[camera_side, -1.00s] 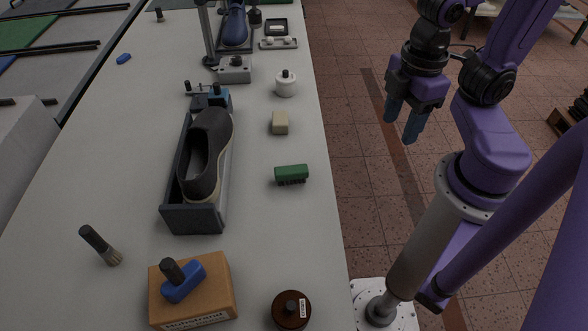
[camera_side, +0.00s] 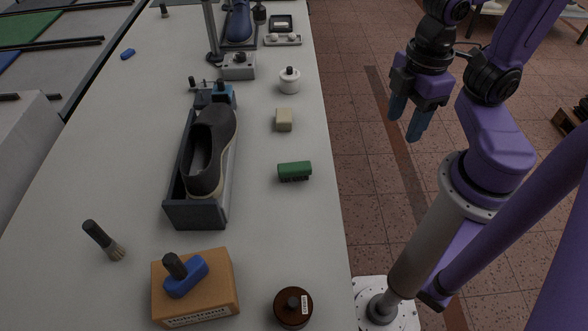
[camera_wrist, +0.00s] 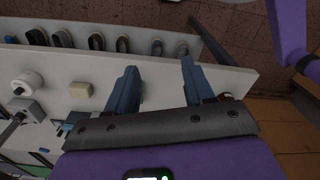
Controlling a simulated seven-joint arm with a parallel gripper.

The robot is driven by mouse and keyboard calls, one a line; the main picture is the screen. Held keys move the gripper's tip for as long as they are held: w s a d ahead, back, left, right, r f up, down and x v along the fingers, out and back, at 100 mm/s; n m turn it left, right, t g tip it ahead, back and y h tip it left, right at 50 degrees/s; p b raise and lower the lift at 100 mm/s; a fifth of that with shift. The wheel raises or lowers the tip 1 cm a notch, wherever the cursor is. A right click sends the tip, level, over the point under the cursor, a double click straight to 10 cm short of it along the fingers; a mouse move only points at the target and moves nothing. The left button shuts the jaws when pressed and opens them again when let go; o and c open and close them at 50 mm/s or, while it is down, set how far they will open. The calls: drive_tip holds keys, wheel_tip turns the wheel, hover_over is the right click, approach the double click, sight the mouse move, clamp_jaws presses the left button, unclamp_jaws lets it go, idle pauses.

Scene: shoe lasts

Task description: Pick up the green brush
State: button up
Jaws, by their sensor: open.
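The green brush (camera_side: 294,170) lies on the white table in the side view, near the table's right edge, with dark bristles facing down. My gripper (camera_side: 405,125) is open and empty. It hangs over the floor beyond the table's right edge, apart from the brush. In the wrist view my gripper (camera_wrist: 157,68) shows its two blue fingers spread over the table. The brush is mostly hidden there; only a sliver of green shows beside the left finger.
A cream block (camera_side: 284,119) and a white pot (camera_side: 290,80) stand behind the brush. A dark shoe in a grey holder (camera_side: 196,212) is to its left. A brown jar (camera_side: 293,308) and a cardboard box (camera_side: 196,290) are in front. The table around the brush is clear.

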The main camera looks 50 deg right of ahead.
drive_tip(key=o, duration=0.8)
drive_tip(key=shift+w+a, duration=0.1)
drive_tip(key=w+a+f+n+t+h, duration=0.1)
drive_tip(key=w+a+f+n+h, duration=0.2)
drive_tip(key=w+a+n+h, duration=0.45)
drive_tip(key=a+f+n+t+h, duration=0.2)
drive_tip(key=a+t, duration=0.1)
drive_tip(key=a, duration=0.5)
drive_tip(key=a+f+n+t+h, duration=0.1)
drive_tip(key=a+f+n+t, duration=0.2)
drive_tip(key=a, duration=0.6)
approach(294, 167)
drive_tip(key=x, duration=0.3)
drive_tip(key=shift+w+r, duration=0.1)
drive_tip(key=shift+r, duration=0.15)
drive_tip(key=shift+f+x, duration=0.2)
drive_tip(key=shift+x, duration=2.7)
